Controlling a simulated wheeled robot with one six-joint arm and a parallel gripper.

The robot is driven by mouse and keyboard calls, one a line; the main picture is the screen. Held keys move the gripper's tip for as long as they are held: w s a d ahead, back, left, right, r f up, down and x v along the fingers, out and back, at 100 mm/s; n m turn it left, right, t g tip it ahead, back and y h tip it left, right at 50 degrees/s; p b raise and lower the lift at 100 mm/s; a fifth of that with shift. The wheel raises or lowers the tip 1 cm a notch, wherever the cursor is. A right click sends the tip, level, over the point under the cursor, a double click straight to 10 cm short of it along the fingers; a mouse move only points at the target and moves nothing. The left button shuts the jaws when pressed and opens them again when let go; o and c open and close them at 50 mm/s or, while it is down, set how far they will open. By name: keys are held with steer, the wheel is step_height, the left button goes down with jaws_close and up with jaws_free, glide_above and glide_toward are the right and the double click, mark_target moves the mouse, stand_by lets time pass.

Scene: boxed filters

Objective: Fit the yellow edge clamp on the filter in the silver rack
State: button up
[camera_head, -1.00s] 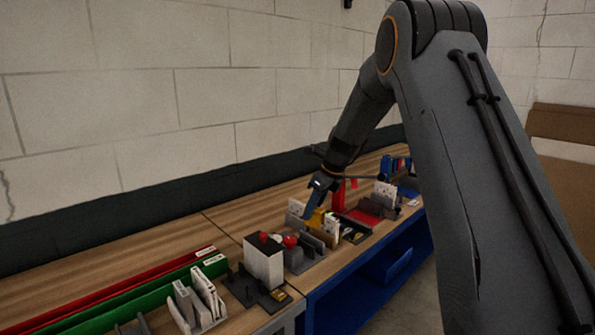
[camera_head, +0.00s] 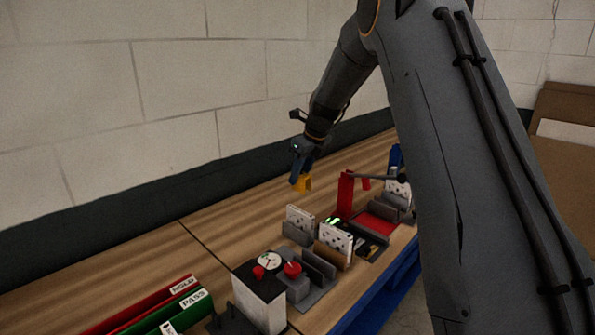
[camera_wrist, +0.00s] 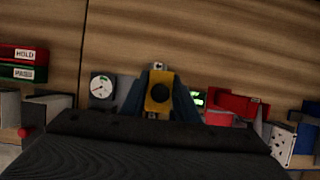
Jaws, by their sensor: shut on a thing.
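My gripper (camera_head: 301,177) is shut on the yellow edge clamp (camera_head: 303,185) and holds it above the bench, behind the racks. In the wrist view the yellow clamp (camera_wrist: 159,92) sits between the two dark fingers and has a dark round opening. A white filter (camera_head: 300,218) with dark dots stands upright in a grey rack (camera_head: 295,234). Another white filter (camera_head: 336,240) stands in a brownish rack (camera_head: 330,257) in front of it. I cannot tell for sure which rack is the silver one. The clamp is apart from both filters.
A red stand (camera_head: 346,193) and red tray (camera_head: 376,217) lie to the right. HOLD and PASS bins (camera_head: 187,302) are front left. The back wood is clear.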

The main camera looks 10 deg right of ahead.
steer(key=shift+a, duration=0.2)
steer(key=b, duration=0.2)
glide_above(298, 210)
steer(key=shift+d+f, duration=0.15)
steer(key=shift+f, duration=3.4)
steer(key=shift+f, duration=3)
steer(key=o, duration=1.3)
steer(key=shift+c, duration=0.2)
steer(key=shift+b, duration=0.3)
